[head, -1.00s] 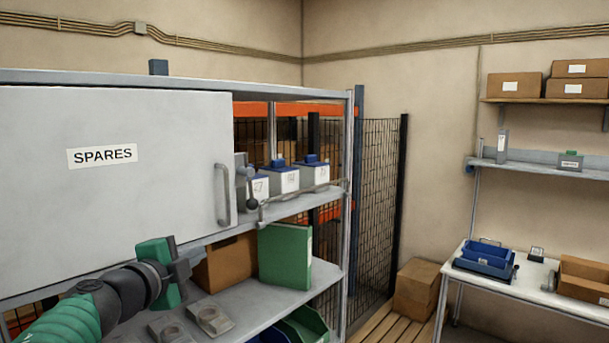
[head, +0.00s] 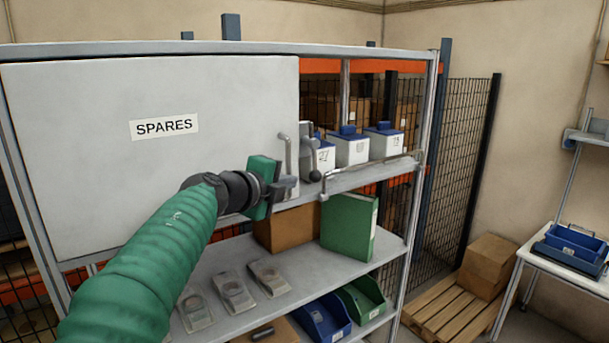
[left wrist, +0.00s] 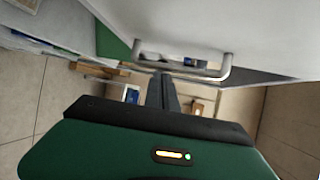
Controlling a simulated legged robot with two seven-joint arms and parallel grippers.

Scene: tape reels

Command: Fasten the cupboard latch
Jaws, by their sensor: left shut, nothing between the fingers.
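The cupboard door (head: 120,190), marked SPARES, is a grey panel that looks closed. Its bar handle (head: 286,155) stands at the right edge and also shows in the left wrist view (left wrist: 226,66). Just right of the door is the latch (head: 307,138), a grey piece with a lever hanging down to a black ball knob (head: 314,176). My left gripper (head: 291,186) is shut and empty by the handle's lower end, left of the knob. In the left wrist view its closed fingers (left wrist: 162,92) point toward the handle; contact cannot be told. My right gripper is out of view.
A bent metal rail (head: 370,172) runs along the shelf edge right of the latch, before white-and-blue boxes (head: 347,150). Below stand a cardboard box (head: 285,229) and a green binder (head: 348,226). Grey parts (head: 232,292) and bins (head: 322,318) lie lower.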

